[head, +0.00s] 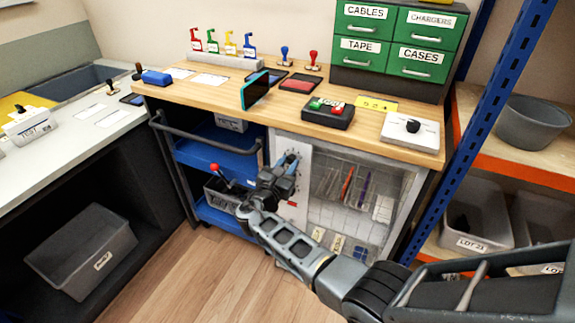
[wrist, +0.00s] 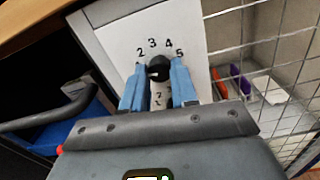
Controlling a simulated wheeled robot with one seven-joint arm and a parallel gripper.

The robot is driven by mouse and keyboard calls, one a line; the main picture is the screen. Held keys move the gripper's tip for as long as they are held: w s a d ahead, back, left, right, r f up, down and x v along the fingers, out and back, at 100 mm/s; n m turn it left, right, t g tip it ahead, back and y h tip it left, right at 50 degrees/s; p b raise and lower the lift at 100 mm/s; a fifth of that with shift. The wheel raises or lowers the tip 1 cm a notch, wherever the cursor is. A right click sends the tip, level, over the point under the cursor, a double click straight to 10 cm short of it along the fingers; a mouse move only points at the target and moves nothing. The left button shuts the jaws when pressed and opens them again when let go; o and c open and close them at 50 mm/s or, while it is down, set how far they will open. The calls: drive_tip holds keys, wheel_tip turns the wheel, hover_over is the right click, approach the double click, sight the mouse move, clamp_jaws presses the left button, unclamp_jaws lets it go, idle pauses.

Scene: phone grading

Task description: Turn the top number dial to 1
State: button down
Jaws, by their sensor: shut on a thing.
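A white upright panel (wrist: 118,38) carries a black round dial (wrist: 159,66) with the numbers 2, 3, 4 and 5 printed in an arc above it. A pale mark shows on the dial's lower left; I cannot tell which number it points to. My gripper (wrist: 159,74) has its blue fingers on both sides of the dial, shut on it. More figures below the dial are partly covered and hard to read; no clear 1 shows. In the head view my gripper (head: 289,161) is at the panel (head: 304,164) under the worktop, and hides the dial.
A wire mesh front (head: 340,200) stands right of the panel. A blue cart (head: 205,155) with a dark rail stands close on the left. The wooden worktop (head: 215,93) above holds a phone (head: 255,90), a button box (head: 328,112) and a white box with a black knob (head: 410,132).

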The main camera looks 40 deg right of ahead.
drive_tip(key=c, duration=0.9)
unclamp_jaws()
drive_tip(key=shift+o, duration=0.2)
drive_tip(key=v, duration=0.7)
drive_tip(key=shift+s+a, duration=0.15)
drive_tip(key=shift+a, duration=0.25)
drive_tip(key=shift+f, duration=0.15)
